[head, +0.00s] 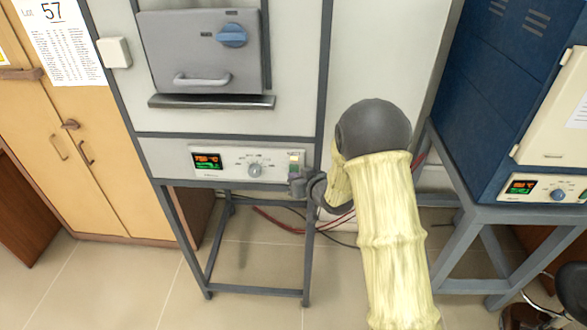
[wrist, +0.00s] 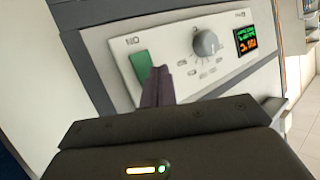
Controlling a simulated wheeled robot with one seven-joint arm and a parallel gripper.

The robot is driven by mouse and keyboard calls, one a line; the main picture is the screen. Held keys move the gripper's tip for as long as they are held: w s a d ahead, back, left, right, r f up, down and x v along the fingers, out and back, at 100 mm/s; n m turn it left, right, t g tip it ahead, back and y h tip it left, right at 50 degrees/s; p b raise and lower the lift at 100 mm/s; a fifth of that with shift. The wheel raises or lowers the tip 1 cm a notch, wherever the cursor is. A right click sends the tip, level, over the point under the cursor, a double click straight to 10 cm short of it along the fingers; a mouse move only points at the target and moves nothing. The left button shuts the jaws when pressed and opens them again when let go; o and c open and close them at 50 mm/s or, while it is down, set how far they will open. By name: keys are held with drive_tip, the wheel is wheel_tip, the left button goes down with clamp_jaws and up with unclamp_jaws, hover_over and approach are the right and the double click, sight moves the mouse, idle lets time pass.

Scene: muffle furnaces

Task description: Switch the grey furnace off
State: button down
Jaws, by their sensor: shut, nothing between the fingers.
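The grey furnace (head: 205,60) stands at the centre left on a grey stand, its door closed. Its control panel (head: 225,163) carries a lit red and green display (head: 208,161), a round grey knob (head: 255,170) and a green switch (head: 294,158) at the right end. In the wrist view the green switch (wrist: 142,72), the knob (wrist: 206,43) and the lit display (wrist: 245,40) show in close view. My gripper (head: 295,177) is shut and empty, its fingertips (wrist: 160,74) close to the switch's edge. I cannot tell whether they touch it.
A blue furnace (head: 500,80) with its own lit panel (head: 540,189) stands on a grey stand (head: 475,214) at the right. A wooden cupboard (head: 90,150) is at the left. Cables (head: 275,222) lie under the grey furnace. Open tiled floor (head: 130,280) lies in front.

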idle(0.4)
drive_tip(key=shift+w, duration=0.45)
drive_tip(key=shift+w+r, duration=0.1)
drive_tip(key=shift+w, duration=0.2)
idle(0.6)
drive_tip(key=shift+s, duration=0.1)
drive_tip(key=shift+s+b, duration=0.35)
drive_tip(key=shift+s, duration=0.35)
drive_tip(key=s, duration=0.1)
drive_tip(key=s+b, duration=0.1)
drive_tip(key=s, duration=0.1)
drive_tip(key=s+b, duration=0.1)
drive_tip(key=s, duration=0.1)
drive_tip(key=shift+f, duration=0.35)
